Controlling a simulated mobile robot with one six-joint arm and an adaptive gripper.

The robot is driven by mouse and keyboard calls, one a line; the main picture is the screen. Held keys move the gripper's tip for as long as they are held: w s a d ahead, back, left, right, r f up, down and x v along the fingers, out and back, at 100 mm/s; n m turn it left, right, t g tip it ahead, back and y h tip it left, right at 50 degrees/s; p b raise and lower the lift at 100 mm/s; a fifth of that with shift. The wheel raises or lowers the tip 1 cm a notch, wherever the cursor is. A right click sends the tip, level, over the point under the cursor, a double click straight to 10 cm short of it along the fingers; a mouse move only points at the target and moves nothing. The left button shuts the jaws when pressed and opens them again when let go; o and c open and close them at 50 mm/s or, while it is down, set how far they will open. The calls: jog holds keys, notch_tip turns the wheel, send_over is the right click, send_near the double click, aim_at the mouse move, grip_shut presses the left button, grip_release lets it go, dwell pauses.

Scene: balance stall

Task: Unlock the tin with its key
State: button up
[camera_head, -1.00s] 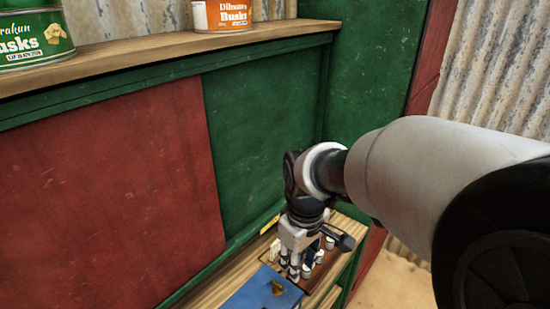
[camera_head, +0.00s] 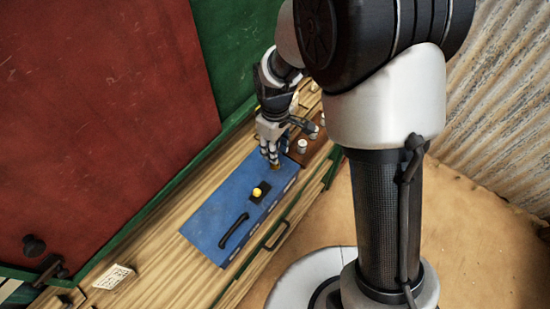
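The blue tin (camera_head: 212,213) lies on the wooden counter in the head view, with a black handle (camera_head: 234,231) on its top. My gripper (camera_head: 273,163) points down at the far end of the tin, beyond the plate. A small brownish bit shows at its fingertips, too small to identify. Whether the fingers are shut on it is unclear.
A brown tray with several small pale pieces (camera_head: 302,146) stands beyond the tin, right of my gripper. A small printed card (camera_head: 114,277) lies on the counter at lower left. Red and green panels rise behind the counter (camera_head: 165,262). Sandy floor lies to the right.

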notch_tip(320, 180, down, 5)
jog(key=shift+f+b, duration=0.1)
jog(key=shift+b, duration=0.35)
jog(key=shift+c, duration=0.5)
grip_shut()
